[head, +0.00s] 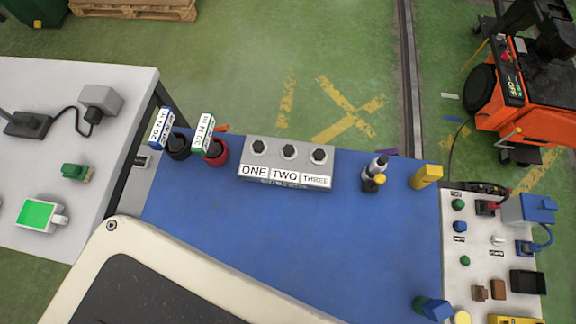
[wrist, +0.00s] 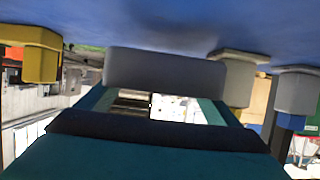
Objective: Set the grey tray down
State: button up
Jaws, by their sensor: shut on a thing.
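In the wrist view, my gripper (wrist: 155,103) is shut on the grey tray (wrist: 165,70). The tray shows only as a plain grey bar across the far end of the teal fingers, below a blue surface in this upside-down-looking picture. Its remaining shape is hidden. Whether it touches the surface cannot be told. In the head view neither my gripper nor the held tray can be made out; my pale body part with a dark panel covers the lower left.
A blue table (head: 290,235) has open space in its middle. A grey block (head: 246,150) marked ONE, TWO, THREE stands at its back edge. A yellow block (head: 426,176) stands right. In the wrist view, two grey posts (wrist: 236,80) (wrist: 296,92) flank the tray's right.

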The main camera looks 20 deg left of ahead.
jog(key=shift+w+a+f, duration=0.1)
jog(key=shift+w+f, duration=0.15)
jog(key=shift+f, duration=0.55)
jog(key=shift+s+f, duration=0.2)
jog(key=shift+f, duration=0.65)
jog(key=o, duration=1)
jog(key=shift+f, duration=0.1)
jog(key=v, duration=0.7)
jog(key=shift+s+r, duration=0.2)
